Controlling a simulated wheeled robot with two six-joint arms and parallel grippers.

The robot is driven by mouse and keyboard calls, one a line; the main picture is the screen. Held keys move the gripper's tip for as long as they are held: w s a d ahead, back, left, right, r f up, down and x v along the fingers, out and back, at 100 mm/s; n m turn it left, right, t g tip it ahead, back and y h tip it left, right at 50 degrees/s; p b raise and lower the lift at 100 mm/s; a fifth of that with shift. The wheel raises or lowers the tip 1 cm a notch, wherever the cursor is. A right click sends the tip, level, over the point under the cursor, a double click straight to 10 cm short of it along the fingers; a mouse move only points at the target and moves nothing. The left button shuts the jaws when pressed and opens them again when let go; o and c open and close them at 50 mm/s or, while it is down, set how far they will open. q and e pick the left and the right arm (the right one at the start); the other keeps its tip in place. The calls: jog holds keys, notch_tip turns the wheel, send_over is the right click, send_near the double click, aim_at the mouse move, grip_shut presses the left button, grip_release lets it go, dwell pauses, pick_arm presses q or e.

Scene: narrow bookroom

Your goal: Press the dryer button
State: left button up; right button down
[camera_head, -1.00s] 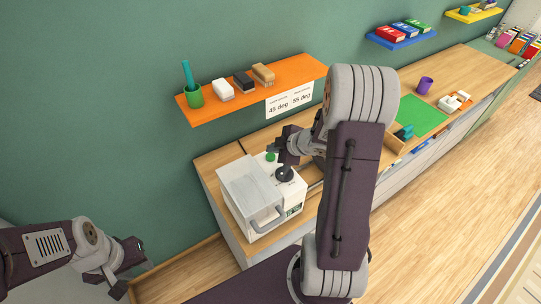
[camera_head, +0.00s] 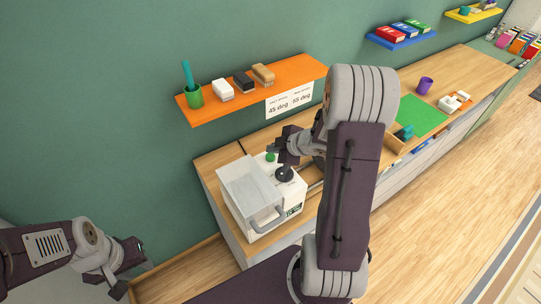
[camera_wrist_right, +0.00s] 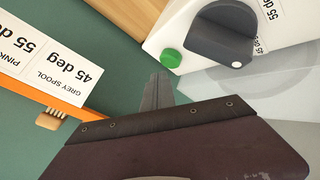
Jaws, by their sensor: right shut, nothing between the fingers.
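The dryer is a white box (camera_head: 291,197) with a clear lid on the counter. Its green button (camera_head: 270,157) is on the top at the back, close to a dark dial (camera_head: 284,173). My right gripper (camera_head: 272,148) is shut and empty, with its tips just beside the button on the wall side. In the right wrist view, the shut fingertips (camera_wrist_right: 158,78) are just below the green button (camera_wrist_right: 171,58), which looks uncovered; I cannot tell whether they touch it. The grey dial (camera_wrist_right: 222,37) is to its right. My left gripper (camera_head: 122,272) hangs at the lower left, away from the dryer; its opening is unclear.
An orange shelf (camera_head: 300,71) with a green cup and several brushes or blocks is on the wall above the dryer. A white temperature label (camera_head: 289,100) hangs at its front. A green mat (camera_head: 418,118) lies farther right on the counter. My right arm hides part of the counter.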

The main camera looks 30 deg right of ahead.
aim_at(273, 157)
jog(key=shift+f, duration=0.1)
dwell(0.3)
jog(key=shift+f, duration=0.3)
jog(key=shift+f+b, duration=0.6)
jog(key=shift+b, duration=0.15)
dwell(0.5)
jog(key=shift+r, duration=0.1)
jog(key=shift+r+p, duration=0.9)
jog(key=shift+p, duration=0.15)
notch_tip(273, 157, up, 5)
jog(key=p, duration=0.5)
jog(key=shift+r, duration=0.15)
